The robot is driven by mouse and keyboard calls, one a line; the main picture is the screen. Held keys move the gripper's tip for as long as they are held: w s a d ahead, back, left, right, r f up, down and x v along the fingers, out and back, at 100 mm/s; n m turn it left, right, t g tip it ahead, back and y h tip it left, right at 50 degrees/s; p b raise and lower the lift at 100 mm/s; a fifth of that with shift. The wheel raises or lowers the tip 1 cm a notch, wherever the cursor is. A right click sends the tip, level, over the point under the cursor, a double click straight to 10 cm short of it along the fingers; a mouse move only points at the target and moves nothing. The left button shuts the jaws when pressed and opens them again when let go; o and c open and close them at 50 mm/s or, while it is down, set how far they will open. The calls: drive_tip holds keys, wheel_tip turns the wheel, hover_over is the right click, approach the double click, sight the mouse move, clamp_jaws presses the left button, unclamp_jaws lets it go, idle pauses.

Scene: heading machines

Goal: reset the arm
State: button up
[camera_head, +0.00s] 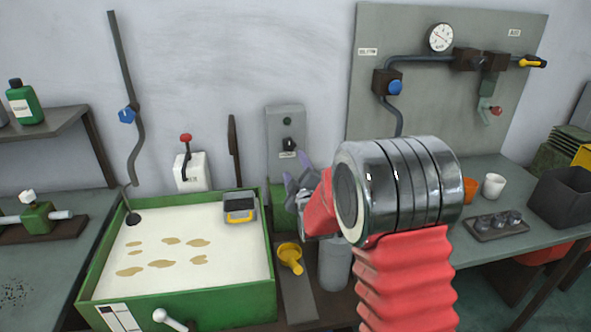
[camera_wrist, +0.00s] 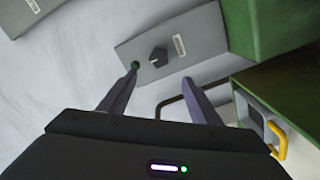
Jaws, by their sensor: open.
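My gripper (camera_wrist: 162,90) is open in the wrist view, its two dark fingers apart with nothing between them. Beyond the fingers is a grey switch box (camera_wrist: 190,32) with a black knob and a green button. In the head view my gripper (camera_head: 297,180) is partly hidden behind my red and steel arm, in front of the same grey box (camera_head: 287,122) on the wall. The arm is bent, with its large steel joint in the middle of the view.
A green-rimmed tray (camera_head: 180,305) with a pale, brown-spotted surface stands at left. A yellow funnel-like cup (camera_head: 290,257) and a grey cylinder (camera_head: 334,265) are close below my gripper. A bench at right bears a white cup (camera_head: 494,185) and a dark bin (camera_head: 562,197).

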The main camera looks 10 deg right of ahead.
idle(0.3)
drive_tip(key=s+r+m+g, duration=0.3)
drive_tip(key=s, duration=0.6)
drive_tip(key=s+r+m+g, duration=0.3)
drive_tip(key=s, duration=0.6)
drive_tip(key=s+f+m+g, duration=0.2)
drive_tip(key=s+m+g, duration=0.3)
drive_tip(key=s, duration=2.3)
drive_tip(key=shift+s+f+m+g, duration=0.3)
drive_tip(key=shift+s+f+g, duration=0.05)
drive_tip(key=shift+g, duration=0.35)
